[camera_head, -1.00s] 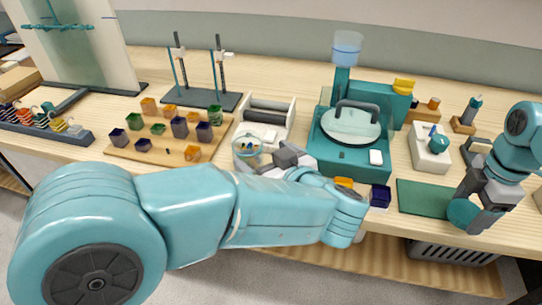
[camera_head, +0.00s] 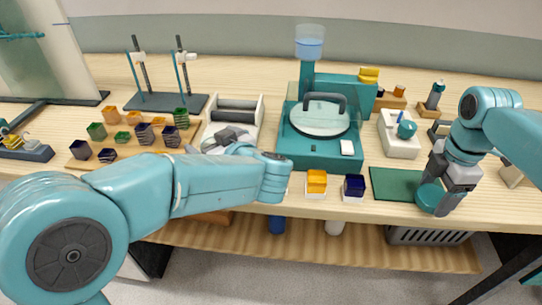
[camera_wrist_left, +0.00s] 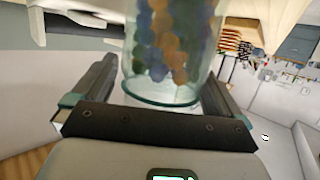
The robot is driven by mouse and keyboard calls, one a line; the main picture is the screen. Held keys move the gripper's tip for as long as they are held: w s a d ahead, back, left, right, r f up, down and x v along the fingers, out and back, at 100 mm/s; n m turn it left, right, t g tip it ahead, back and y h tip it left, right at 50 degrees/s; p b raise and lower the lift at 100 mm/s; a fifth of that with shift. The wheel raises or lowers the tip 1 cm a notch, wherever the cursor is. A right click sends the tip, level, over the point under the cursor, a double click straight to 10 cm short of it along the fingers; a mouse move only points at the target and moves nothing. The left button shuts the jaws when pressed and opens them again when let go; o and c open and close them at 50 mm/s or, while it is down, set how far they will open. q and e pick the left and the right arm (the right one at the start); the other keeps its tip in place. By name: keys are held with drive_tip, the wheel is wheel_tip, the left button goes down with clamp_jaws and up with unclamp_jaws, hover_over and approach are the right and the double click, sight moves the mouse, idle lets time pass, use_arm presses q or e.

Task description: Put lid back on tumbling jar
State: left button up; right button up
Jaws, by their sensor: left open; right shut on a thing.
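The glass jar (camera_wrist_left: 170,55) shows in the left wrist view, with coloured glass pieces inside. It stands between the two fingers of my left gripper (camera_wrist_left: 155,100), which is open around it. Whether a finger touches the glass I cannot tell. In the head view my left gripper (camera_head: 228,137) is at the front of the white roller stand (camera_head: 260,108); the jar is largely hidden there by my arm. My right gripper (camera_head: 442,190) is shut on a round teal lid (camera_head: 429,199), at the right edge of the green mat (camera_head: 390,184).
A teal grinding machine (camera_head: 310,155) stands right of the roller stand. A wooden board (camera_head: 120,155) with several coloured cups lies to the left. An orange cup (camera_head: 316,182) and a dark blue cup (camera_head: 354,186) stand at the front edge. A white block (camera_head: 398,146) stands behind the mat.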

use_arm(q)
drive_tip(key=shift+w+a+f, duration=0.1)
drive_tip(key=shift+w+a, duration=0.05)
drive_tip(key=shift+w, duration=0.05)
drive_tip(key=shift+s, duration=0.1)
use_arm(e)
drive_tip(key=shift+s, duration=0.1)
use_arm(q)
drive_tip(key=c, duration=1.3)
drive_tip(key=shift+r, duration=0.2)
wheel_tip(320, 180, up, 20)
drive_tip(key=p, duration=0.6)
use_arm(e)
wheel_tip(320, 180, up, 6)
drive_tip(key=shift+r, duration=0.1)
use_arm(q)
drive_tip(key=shift+f, duration=0.1)
